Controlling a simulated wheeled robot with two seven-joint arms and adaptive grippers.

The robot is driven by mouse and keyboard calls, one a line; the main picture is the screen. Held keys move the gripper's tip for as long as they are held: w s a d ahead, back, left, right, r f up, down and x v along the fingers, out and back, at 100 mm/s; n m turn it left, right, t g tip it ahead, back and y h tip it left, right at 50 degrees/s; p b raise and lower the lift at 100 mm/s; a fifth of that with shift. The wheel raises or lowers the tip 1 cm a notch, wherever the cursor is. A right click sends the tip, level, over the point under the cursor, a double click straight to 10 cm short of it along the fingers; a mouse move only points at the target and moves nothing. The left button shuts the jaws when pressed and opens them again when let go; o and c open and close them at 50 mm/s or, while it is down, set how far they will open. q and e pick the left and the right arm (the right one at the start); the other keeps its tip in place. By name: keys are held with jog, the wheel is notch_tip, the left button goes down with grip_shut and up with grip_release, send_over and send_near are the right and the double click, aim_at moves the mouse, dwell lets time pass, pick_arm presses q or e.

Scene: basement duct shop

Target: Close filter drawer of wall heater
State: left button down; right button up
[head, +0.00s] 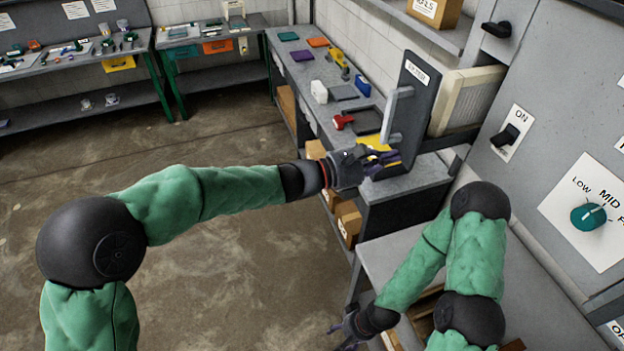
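The filter drawer (409,112) sticks out of the grey wall heater (557,75) at the upper right. Its dark front panel has a white label and a pale grey bar handle (397,112), and the cream filter (465,98) shows between panel and heater. My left gripper (388,162) is just below the handle and drawer front, in front of the bench, and seems apart from the handle. How far its fingers are spread is unclear. My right gripper (340,337) hangs low at the bottom centre, its fingers apart and empty, far from the drawer.
A workbench (300,75) with tools and coloured items runs behind the drawer, boxes below it. A grey table (520,290) lies under my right arm. The heater carries an ON switch (509,136) and a teal knob (588,216). The concrete floor at left is clear.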

pick_arm(q)
jog(key=b+x, duration=0.2)
jog(key=x, duration=1.4)
jog(key=shift+d+f, duration=0.1)
